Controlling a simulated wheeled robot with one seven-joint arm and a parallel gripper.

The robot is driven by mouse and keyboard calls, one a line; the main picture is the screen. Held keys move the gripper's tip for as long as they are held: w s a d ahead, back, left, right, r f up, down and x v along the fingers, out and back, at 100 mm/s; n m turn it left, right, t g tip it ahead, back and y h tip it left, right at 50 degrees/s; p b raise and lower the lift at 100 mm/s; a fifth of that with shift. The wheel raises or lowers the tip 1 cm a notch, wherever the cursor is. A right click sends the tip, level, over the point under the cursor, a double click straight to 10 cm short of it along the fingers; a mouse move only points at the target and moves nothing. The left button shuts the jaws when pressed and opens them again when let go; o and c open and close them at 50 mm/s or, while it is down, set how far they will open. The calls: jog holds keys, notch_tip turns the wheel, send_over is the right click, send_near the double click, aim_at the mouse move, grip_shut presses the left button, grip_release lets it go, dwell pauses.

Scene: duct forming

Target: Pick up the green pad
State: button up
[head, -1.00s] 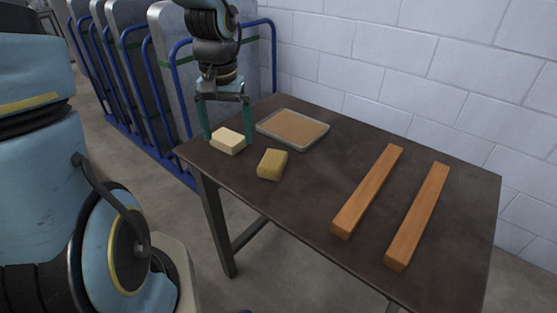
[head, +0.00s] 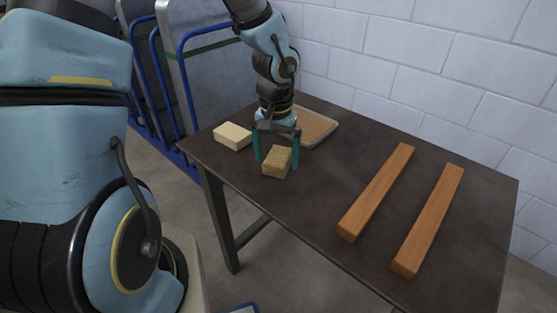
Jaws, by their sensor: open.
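The green pad (head: 276,168), a small olive-yellow block, lies on the dark table near its front left edge. My gripper (head: 276,163) points down over it, jaws open. One teal finger is at the pad's left side and the other at its right side. I cannot tell whether the fingers touch it. The pad appears to rest on the table.
A cream block (head: 233,136) lies just left of my gripper. A shallow tray (head: 318,128) with a tan filling sits behind it, partly hidden. Two long wooden bars (head: 377,192) (head: 428,220) lie on the right. A white block wall (head: 450,70) stands behind the table.

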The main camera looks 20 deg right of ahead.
aim_at(276, 159)
jog(key=shift+f, duration=0.75)
jog(key=shift+c, duration=0.2)
jog(key=c, duration=1.4)
notch_tip(276, 159, up, 10)
jog(key=shift+r+p, duration=0.1)
jog(key=shift+p, duration=0.2)
jog(key=o, duration=1)
jog(key=c, duration=0.7)
